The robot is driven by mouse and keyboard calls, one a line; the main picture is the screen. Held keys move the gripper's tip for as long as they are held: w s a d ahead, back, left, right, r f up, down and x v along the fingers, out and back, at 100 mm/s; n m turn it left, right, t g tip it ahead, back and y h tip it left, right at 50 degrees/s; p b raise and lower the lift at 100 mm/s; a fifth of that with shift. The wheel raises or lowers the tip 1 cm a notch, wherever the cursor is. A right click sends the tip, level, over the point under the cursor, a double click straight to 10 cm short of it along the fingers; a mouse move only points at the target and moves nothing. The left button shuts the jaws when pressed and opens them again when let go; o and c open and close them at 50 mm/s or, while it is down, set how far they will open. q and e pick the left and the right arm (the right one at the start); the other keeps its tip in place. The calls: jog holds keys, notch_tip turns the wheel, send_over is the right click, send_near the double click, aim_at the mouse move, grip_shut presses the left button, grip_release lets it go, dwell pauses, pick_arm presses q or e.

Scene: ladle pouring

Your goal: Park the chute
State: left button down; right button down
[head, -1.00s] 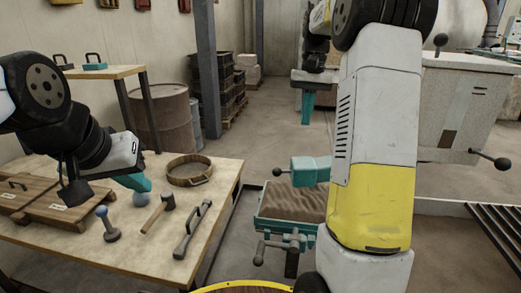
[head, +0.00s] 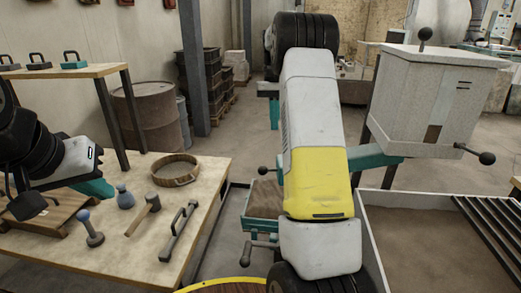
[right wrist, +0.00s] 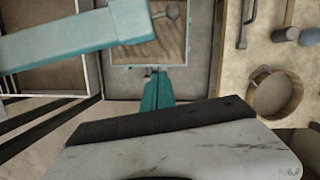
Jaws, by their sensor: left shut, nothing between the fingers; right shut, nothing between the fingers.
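The chute (head: 375,158) is a teal trough running from under the pale hopper box to behind my right arm, above a teal sand-filled moulding box (head: 266,198). A dark ball knob (head: 263,170) shows at its left end. In the right wrist view the chute (right wrist: 70,45) crosses the upper left, with its ball knob (right wrist: 172,10) over the sand box. My right gripper (head: 274,118) points down beyond the chute, shut and empty; its teal fingers (right wrist: 158,88) are apart from the knob. My left gripper (head: 102,189) is shut and empty over the workbench.
The workbench (head: 140,245) at left carries a round sieve (head: 175,180), a mallet (head: 145,212) and other hand tools. The hopper box (head: 425,100) with ball-ended handles stands right. A walled sand bin (head: 410,245) with dark bars is below it. A barrel (head: 150,118) stands behind.

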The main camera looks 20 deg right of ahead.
jog(key=s+a+f, duration=0.1)
jog(key=s+f, duration=0.5)
jog(key=f, duration=0.2)
jog(key=shift+a+f, duration=0.2)
jog(key=shift+a, duration=0.05)
jog(key=shift+s, duration=0.1)
